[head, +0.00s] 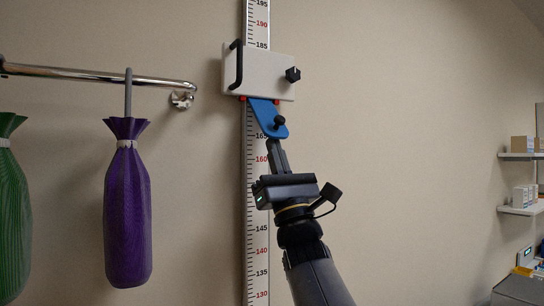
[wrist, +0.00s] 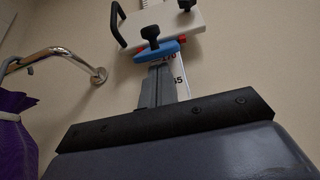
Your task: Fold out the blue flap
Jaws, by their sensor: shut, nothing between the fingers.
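The blue flap (head: 262,111) hangs down and slightly right from under a white box (head: 259,77) on the wall-mounted measuring scale. A black knob (head: 280,121) sits near its lower end. Red bits show at the box's lower edge beside the flap. My gripper (head: 273,146) is shut and empty, its fingertips just below the flap's lower end; I cannot tell whether they touch it. In the wrist view the flap (wrist: 165,50) and its knob (wrist: 151,33) stand just beyond the fingertips (wrist: 158,70).
The box has a black handle (head: 239,64) at left and a black knob (head: 293,75) at right. A chrome rail (head: 90,74) at left carries a purple bag (head: 127,215) and a green bag (head: 13,220). Shelves (head: 521,156) are far right. The wall between is clear.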

